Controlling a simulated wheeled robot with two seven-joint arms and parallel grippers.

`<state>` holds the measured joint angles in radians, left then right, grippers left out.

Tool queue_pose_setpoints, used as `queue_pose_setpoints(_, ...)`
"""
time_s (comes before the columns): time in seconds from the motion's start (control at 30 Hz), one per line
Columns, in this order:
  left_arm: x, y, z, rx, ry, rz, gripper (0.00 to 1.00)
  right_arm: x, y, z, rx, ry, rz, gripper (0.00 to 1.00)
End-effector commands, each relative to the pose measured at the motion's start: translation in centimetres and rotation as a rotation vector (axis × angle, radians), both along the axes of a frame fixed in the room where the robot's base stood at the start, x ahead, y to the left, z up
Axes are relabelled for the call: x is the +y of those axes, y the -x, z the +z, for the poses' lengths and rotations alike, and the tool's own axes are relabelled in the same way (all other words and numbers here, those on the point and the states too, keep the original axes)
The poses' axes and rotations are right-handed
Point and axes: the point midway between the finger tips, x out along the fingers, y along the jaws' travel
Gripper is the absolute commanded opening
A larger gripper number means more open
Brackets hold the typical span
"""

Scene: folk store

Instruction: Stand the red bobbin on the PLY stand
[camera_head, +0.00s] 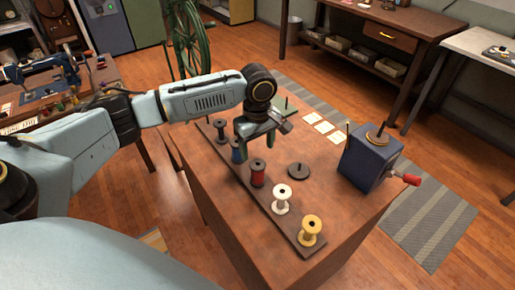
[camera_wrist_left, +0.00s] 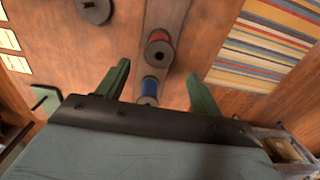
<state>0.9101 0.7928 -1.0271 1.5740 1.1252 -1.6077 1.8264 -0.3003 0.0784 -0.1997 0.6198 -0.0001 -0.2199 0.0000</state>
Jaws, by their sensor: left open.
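The red bobbin (camera_head: 257,173) stands upright on a dark wooden strip on the table, between a blue bobbin (camera_head: 236,155) and a white bobbin (camera_head: 282,197). My left gripper (camera_head: 256,137) is open and empty above the strip, close to the blue and red bobbins. In the left wrist view the red bobbin (camera_wrist_left: 160,49) lies just past the fingertips, and the blue bobbin (camera_wrist_left: 149,88) shows between the green fingers. A round dark pin stand (camera_head: 299,171) and a green pin stand (camera_head: 286,106) are on the table. I cannot read which is PLY.
A blue box (camera_head: 368,160) with a red-handled crank and a pin on top stands at the table's right. A yellow bobbin (camera_head: 311,231) stands at the strip's near end. White cards (camera_head: 324,127) lie near the far edge. Table space around the round stand is clear.

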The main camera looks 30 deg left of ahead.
Motion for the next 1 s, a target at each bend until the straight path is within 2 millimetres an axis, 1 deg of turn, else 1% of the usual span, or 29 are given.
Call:
queue_pose_setpoints(0.03,0.0,-0.1,-0.8,-0.002,0.000,0.000,0.66,0.0,0.0,-1.2,0.000,0.001,0.000,0.36)
queue_pose_setpoints(0.17,0.0,0.0,-1.8,-0.002,0.000,-0.001,0.66,-0.1,0.0,-2.7,0.000,0.001,0.000,0.36)
queue_pose_setpoints(0.2,0.0,0.1,-2.0,0.002,0.000,0.000,0.66,-0.1,0.0,-2.2,0.000,0.002,0.000,0.36)
queue_pose_setpoints(0.27,0.0,0.1,-2.6,0.003,0.001,0.000,0.66,-0.1,0.0,-2.0,0.000,0.002,0.000,0.36)
queue_pose_setpoints(0.43,-0.1,0.0,-4.6,0.003,0.001,0.000,0.66,-0.2,0.0,-1.9,0.000,0.002,0.000,0.36)
queue_pose_setpoints(0.6,0.0,0.0,-5.9,0.000,0.001,0.000,0.66,-0.2,0.0,-2.0,-0.001,0.003,0.000,0.36)
queue_pose_setpoints(0.93,0.0,0.0,-6.2,-0.001,0.001,-0.001,0.66,-0.2,0.0,-2.0,0.000,0.002,0.001,0.36)
queue_pose_setpoints(1.0,0.0,0.0,-6.2,-0.001,0.000,-0.001,0.57,-0.2,0.0,-2.0,0.000,0.002,0.001,0.36)
